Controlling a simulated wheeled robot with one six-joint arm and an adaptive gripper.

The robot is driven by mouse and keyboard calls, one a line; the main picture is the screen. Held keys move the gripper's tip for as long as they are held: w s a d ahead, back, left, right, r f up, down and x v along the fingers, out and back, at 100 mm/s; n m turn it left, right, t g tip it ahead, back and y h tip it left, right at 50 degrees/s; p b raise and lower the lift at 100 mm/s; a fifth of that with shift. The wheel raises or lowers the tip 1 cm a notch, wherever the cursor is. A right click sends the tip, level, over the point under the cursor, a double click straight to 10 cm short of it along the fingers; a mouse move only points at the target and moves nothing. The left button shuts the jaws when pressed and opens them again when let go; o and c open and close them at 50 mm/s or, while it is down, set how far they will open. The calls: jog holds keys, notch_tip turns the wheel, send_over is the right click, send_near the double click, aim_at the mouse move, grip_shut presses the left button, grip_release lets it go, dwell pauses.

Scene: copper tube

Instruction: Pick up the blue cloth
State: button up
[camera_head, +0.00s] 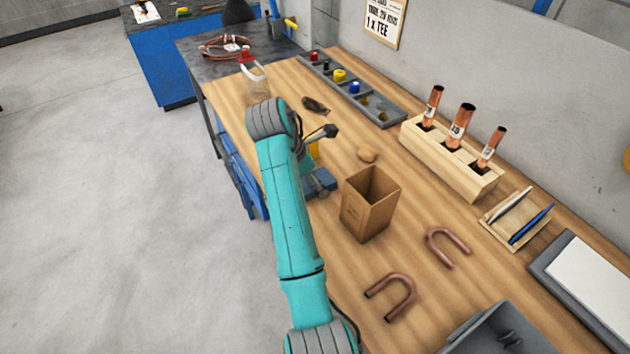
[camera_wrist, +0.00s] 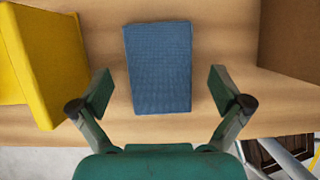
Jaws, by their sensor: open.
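The blue cloth (camera_wrist: 158,68) lies on the wooden bench in the wrist view, as a neat, folded-looking rectangle with a woven texture. My gripper (camera_wrist: 161,88) is open. One finger is on each side of the cloth's near part, with a gap to it on both sides, and nothing is held. I cannot tell how high the fingers are above the bench. In the head view the blue cloth (camera_head: 330,183) shows only partly beside my teal arm, which hides much of that area and most of the gripper.
A yellow object (camera_wrist: 42,60) stands left of the cloth and a cardboard box (camera_wrist: 292,38) right of it in the wrist view. The bench's edge runs close to the cloth. Bent copper tubes (camera_head: 393,292), a wooden tube block (camera_head: 450,160) and a parts tray (camera_head: 352,90) sit elsewhere on the bench.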

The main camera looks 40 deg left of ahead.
jog(key=shift+f, duration=0.25)
dwell(0.5)
jog(key=c, duration=1.2)
